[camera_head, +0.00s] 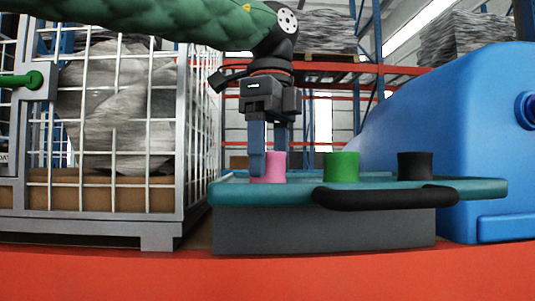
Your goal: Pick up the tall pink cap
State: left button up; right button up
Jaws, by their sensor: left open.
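The pink cap (272,168) stands upright on the left part of a teal tray (395,194). My left gripper (268,160) points straight down over it, its arm coming in from the upper left. Its two fingers are apart and empty. One finger overlaps the cap's left side in the picture; the other ends behind or above the cap. I cannot tell whether either finger touches it. My right gripper does not show.
A green cap (341,166) and a black cap (415,166) stand to the right on the same tray. A black handle (385,197) runs along its front. A wire cage (120,130) stands left, a large blue tank (460,130) right.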

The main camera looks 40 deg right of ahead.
pick_arm(q)
jog(key=shift+f, duration=0.1)
jog(key=shift+c, duration=0.4)
jog(key=c, duration=1)
